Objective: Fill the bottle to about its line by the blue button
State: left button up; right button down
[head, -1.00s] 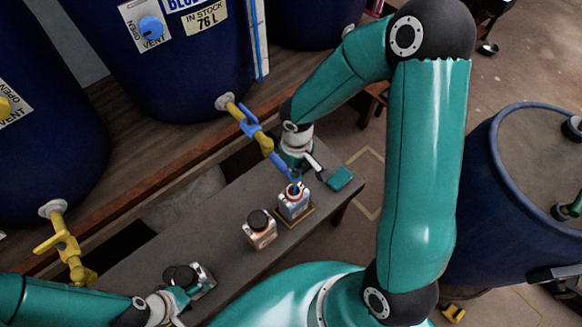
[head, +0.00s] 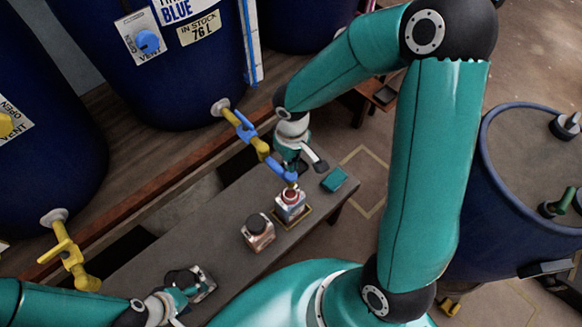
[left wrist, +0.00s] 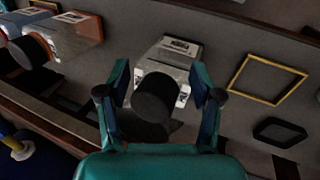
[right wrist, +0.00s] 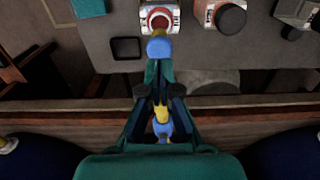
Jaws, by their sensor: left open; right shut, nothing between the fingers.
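A small bottle with a red neck (head: 290,208) stands upright in a yellow outlined square on the bench, below the blue nozzle (head: 282,170) of the blue vat's tap. Its red mouth also shows in the right wrist view (right wrist: 159,18). Its fill line and liquid level cannot be made out. The tap's blue handle (head: 240,124) sits on the yellow pipe. My right gripper (right wrist: 158,92) is shut and empty beside the nozzle. My left gripper (left wrist: 160,88) is open, its fingers either side of a black-capped bottle (left wrist: 172,58); it shows low left in the head view (head: 186,294).
Another black-capped bottle (head: 257,234) stands left of the red-necked one. A teal block (head: 334,179) lies at the bench's right end. A yellow-handled tap (head: 68,252) is at the left. A large blue drum (head: 500,220) stands at the right.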

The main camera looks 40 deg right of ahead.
aim_at(291, 175)
notch_tip(291, 175, up, 8)
jog(key=shift+f, duration=0.15)
dwell(0.9)
jog(key=s+a+f+m+y, duration=0.1)
jog(key=s+a+f, duration=0.2)
jog(key=f, duration=0.5)
jog(key=s+a+f+m+y, duration=0.1)
jog(key=s+a+f, duration=0.2)
jog(key=a+f, duration=0.3)
jog(key=s+a+f+m+y, duration=0.1)
jog(key=a+f, duration=0.3)
jog(key=f, duration=0.6)
jog(key=shift+s+a+t+y, duration=0.3)
jog(key=shift+s+y, duration=0.2)
jog(key=shift+s, duration=0.4)
